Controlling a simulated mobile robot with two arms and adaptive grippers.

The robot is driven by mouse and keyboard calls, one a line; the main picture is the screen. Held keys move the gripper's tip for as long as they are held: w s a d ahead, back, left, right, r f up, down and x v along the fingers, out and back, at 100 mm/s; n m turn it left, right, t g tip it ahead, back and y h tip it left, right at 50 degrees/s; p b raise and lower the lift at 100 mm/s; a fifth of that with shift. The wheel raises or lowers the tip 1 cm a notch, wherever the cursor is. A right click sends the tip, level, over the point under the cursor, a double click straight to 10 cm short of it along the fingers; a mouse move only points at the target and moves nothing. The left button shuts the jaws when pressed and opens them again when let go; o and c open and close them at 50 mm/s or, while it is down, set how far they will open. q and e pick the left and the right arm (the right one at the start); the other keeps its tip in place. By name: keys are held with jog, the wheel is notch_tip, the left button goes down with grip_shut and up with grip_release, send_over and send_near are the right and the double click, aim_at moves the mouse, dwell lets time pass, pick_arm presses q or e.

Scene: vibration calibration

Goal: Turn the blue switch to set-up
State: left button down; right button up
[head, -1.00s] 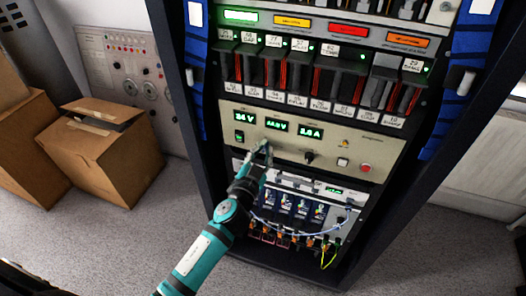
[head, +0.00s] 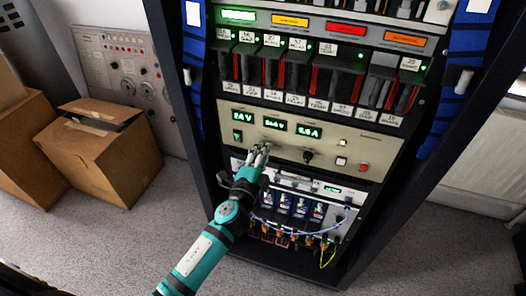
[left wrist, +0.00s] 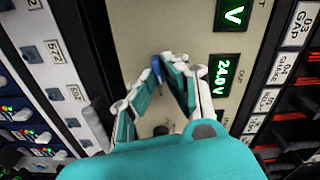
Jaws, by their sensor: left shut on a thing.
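The blue switch (left wrist: 157,68) shows in the left wrist view as a small blue piece between my fingertips, on the cream panel (head: 222,112). My left gripper (head: 261,150) reaches up to this panel below its green readouts. It also shows in the left wrist view (left wrist: 160,72), with its teal-padded fingers shut on the blue switch. The fingers cover part of the switch, and its exact setting cannot be read. In the head view the switch is hidden by the gripper. My right gripper is not in view.
A black knob (head: 308,156) and a red button (head: 363,167) sit right of my gripper on the panel. Below is a module row with a blue cable (head: 290,231). Blue uprights flank the rack. Cardboard boxes (head: 98,150) stand left on open floor.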

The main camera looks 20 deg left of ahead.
pick_arm(q)
jog(key=shift+m, duration=1.2)
jog(key=shift+f, duration=0.1)
jog(key=c, duration=1.4)
grip_release()
jog(key=s, duration=1.2)
jog(key=shift+a, duration=0.15)
jog(key=shift+f, duration=0.1)
